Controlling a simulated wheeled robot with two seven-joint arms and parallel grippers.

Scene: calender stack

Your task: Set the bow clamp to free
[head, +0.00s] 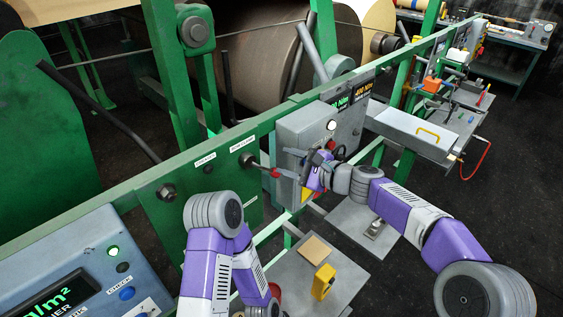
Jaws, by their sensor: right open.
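The bow clamp is a short lever (262,168) with a red knob, sticking out from a round dark hub on the green side panel, under a small white label (243,144). The lever points right and slightly down. My right gripper (298,165) is open just right of the red knob, in front of the grey control box. Its dark fingers reach left toward the knob; I cannot tell whether they touch it.
The grey control box (297,128) stands close behind the right gripper. A second hub (166,191) is on the panel at left. A blue-grey console (75,262) fills the lower left. A low grey shelf (345,272) holds a yellow item (323,282). Dark floor lies at right.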

